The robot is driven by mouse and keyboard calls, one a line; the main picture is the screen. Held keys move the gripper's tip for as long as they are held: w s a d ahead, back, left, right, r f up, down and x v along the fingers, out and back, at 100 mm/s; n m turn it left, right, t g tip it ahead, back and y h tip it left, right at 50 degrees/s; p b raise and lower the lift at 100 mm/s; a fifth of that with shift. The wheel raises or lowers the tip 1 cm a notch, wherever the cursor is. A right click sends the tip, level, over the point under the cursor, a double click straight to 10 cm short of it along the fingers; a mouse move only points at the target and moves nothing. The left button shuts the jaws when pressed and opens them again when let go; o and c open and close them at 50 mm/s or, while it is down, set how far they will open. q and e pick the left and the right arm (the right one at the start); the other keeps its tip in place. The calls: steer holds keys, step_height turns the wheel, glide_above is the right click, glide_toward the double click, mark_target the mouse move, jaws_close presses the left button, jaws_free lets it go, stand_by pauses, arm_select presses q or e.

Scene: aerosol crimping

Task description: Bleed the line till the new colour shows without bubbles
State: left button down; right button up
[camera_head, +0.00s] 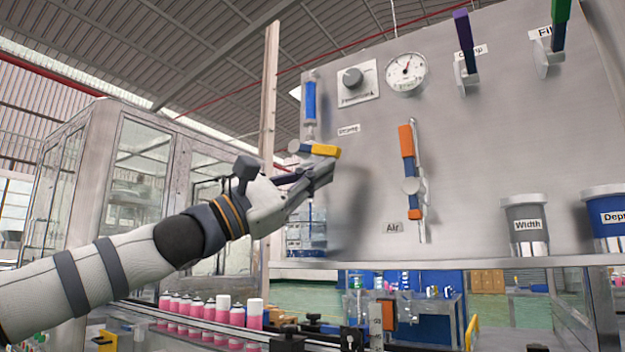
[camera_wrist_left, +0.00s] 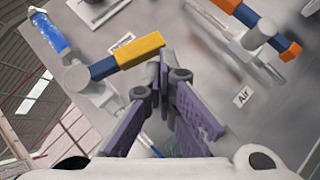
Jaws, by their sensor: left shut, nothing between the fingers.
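A valve with a yellow-tipped handle (camera_head: 325,151) is on the left side of the grey panel; its handle sticks out to the right, nearly level. The handle also shows in the left wrist view (camera_wrist_left: 140,50). A tube with blue in it (camera_head: 310,100) stands above the valve; it also shows in the left wrist view (camera_wrist_left: 50,33). Whether it holds bubbles is too small to tell. My left gripper (camera_head: 326,172) is shut and empty, its fingertips (camera_wrist_left: 164,68) close to the yellow end; contact is unclear. The lower line is partly hidden behind my gripper. My right gripper is out of view.
An orange-handled valve (camera_head: 406,141) by the "Air" label stands upright to the right. A gauge (camera_head: 406,73), a knob (camera_head: 353,79) and purple (camera_head: 464,40) and green levers (camera_head: 560,22) are higher up. Pink cans (camera_head: 222,308) line up below.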

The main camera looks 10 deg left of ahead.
arm_select(q)
steer(key=shift+s+d+r, duration=0.1)
steer(key=shift+d+r, duration=0.3)
steer(key=shift+r, duration=0.05)
stand_by(0.5)
stand_by(0.4)
